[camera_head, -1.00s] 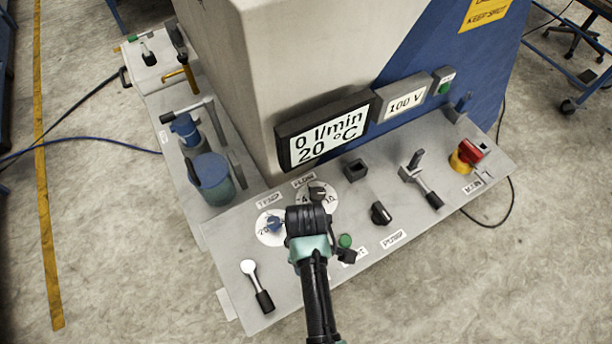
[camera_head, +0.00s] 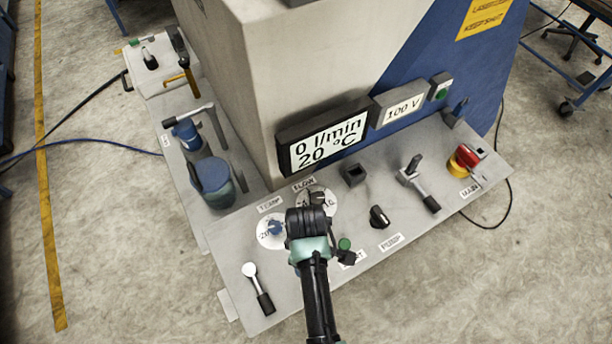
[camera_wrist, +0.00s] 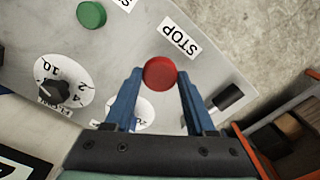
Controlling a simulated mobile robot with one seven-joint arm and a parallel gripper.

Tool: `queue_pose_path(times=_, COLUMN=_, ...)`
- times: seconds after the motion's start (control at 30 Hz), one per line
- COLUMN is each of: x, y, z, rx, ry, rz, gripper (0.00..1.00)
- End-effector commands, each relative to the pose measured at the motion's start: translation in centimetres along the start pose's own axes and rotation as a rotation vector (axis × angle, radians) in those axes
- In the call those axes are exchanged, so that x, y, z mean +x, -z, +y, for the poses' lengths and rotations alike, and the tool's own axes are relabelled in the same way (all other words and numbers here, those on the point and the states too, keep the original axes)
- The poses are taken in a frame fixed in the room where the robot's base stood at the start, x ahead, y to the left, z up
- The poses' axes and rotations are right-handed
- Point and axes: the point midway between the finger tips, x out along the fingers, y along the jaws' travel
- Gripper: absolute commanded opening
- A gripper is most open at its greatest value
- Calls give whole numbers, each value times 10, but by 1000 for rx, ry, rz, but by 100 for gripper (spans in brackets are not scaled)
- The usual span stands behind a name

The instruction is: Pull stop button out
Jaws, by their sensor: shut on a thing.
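The red round stop button (camera_wrist: 159,73) is in the middle of the wrist view, below its upside-down STOP label (camera_wrist: 179,36). The two blue fingers of my gripper (camera_wrist: 159,78) stand on either side of it and are shut on it. In the head view my arm's end covers the stop button, and my fingertips are hidden there. I cannot tell how far the button stands out of the panel.
A green button (camera_head: 344,243) and a black flow dial (camera_wrist: 54,92) are close by. A black-handled lever (camera_head: 265,302) stands to the left in the head view. Black switch (camera_head: 379,216), lever (camera_head: 431,203) and red main switch (camera_head: 467,157) lie to the right. The display (camera_head: 323,137) rises behind.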

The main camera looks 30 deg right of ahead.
Motion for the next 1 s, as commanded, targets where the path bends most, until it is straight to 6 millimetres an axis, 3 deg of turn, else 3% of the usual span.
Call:
queue_pose_path(times=0.17, x=-3, y=2, z=2, rx=0, ry=-4, rz=2, gripper=0)
queue_pose_path(times=0.2, x=-4, y=2, z=2, rx=0, ry=-4, rz=2, gripper=57)
queue_pose_path(times=0.37, x=-3, y=2, z=2, rx=0, ry=-4, rz=2, gripper=86)
queue_pose_path(times=0.77, x=-7, y=1, z=2, rx=0, ry=-4, rz=2, gripper=86)
queue_pose_path(times=1.0, x=-46, y=2, z=2, rx=0, ry=-8, rz=5, gripper=86)
